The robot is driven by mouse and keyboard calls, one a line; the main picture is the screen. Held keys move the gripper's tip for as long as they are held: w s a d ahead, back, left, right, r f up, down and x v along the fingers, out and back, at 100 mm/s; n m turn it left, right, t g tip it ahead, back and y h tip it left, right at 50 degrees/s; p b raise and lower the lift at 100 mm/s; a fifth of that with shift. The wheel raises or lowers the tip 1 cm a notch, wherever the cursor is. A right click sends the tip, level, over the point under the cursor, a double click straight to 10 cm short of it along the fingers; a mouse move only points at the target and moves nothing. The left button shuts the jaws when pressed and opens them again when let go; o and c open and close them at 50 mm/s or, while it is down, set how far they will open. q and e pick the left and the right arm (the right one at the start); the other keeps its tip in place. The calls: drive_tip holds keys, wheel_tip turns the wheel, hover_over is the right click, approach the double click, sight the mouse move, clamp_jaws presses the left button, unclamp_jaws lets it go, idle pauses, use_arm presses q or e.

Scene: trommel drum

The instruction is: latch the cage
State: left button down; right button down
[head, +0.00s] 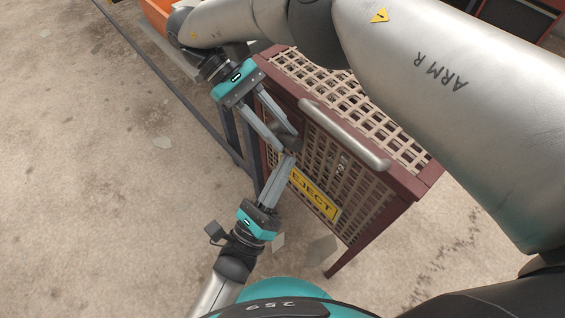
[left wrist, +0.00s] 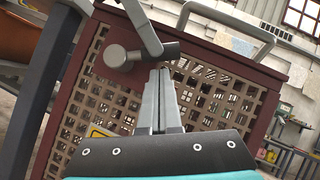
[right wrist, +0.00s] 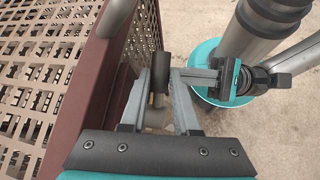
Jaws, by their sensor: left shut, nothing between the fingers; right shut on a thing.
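The cage (head: 415,187) has a maroon frame, mesh panels and a yellow sign (head: 315,195) reading EJECT where visible. A grey latch with a round pivot (left wrist: 115,56) and a dark knob (right wrist: 160,72) sits at its front edge. My right gripper (head: 283,140) reaches over the cage and is shut on the dark knob, which shows between its fingers in the right wrist view. My left gripper (head: 289,158) comes from below, shut and empty, its tips close to the latch. Whether they touch it I cannot tell. The fingers partly hide the latch in the head view.
A grey tubular handle (head: 345,135) stands out along the cage's upper front edge. A dark metal frame (head: 165,92) runs behind and left of the cage. An orange object (head: 155,14) is at the far top left. Concrete floor on the left is mostly clear.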

use_arm(q)
drive_tip(key=shift+w+r, duration=0.15)
drive_tip(key=shift+r, duration=0.15)
use_arm(e)
drive_tip(key=shift+w+r, duration=0.1)
use_arm(q)
drive_tip(key=shift+r, duration=0.1)
drive_tip(key=shift+w+a+r+n+y, duration=0.15)
drive_tip(key=shift+w+r+n+y, duration=0.1)
drive_tip(key=shift+r+n+y, duration=0.25)
drive_tip(key=shift+r, duration=0.15)
use_arm(e)
drive_tip(key=c, duration=0.9)
unclamp_jaws()
